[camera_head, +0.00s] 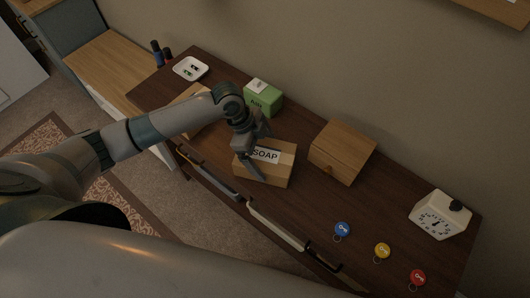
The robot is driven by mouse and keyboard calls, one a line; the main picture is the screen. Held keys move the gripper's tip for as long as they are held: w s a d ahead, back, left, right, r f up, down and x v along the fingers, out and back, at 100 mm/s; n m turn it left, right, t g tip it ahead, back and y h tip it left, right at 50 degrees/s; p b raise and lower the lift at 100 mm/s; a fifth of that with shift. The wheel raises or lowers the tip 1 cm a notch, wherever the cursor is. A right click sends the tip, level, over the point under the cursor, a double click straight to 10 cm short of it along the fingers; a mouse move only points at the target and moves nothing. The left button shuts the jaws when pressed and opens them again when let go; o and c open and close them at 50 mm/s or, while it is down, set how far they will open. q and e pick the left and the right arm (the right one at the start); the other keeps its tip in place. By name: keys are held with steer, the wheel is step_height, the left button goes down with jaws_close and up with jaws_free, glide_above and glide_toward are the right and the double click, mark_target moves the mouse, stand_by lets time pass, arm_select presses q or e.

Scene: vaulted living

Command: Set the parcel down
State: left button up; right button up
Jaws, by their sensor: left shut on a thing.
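The parcel (277,174) is a brown cardboard box with a white label reading SOAP. It is at the front edge of the dark wooden desk top (300,212), near the middle of the view. My left gripper (254,165) reaches in from the left and is shut on the parcel at its left side. I cannot tell whether the parcel's underside touches the desk. The gripper hides part of the box's left end. My right gripper is not in view.
A wooden box (342,152) stands right of the parcel, and a green box (263,99) behind it. A white dish (190,68) is at the far left. Blue (342,229), yellow (382,250) and red (417,277) key tags lie front right, near a white clock (438,214).

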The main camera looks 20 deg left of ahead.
arm_select(q)
steer(key=o, duration=1)
steer(key=shift+f, duration=0.1)
steer(key=shift+o, duration=0.2)
steer(key=b+v, duration=0.2)
steer(key=v, duration=1)
steer(key=shift+s, duration=0.15)
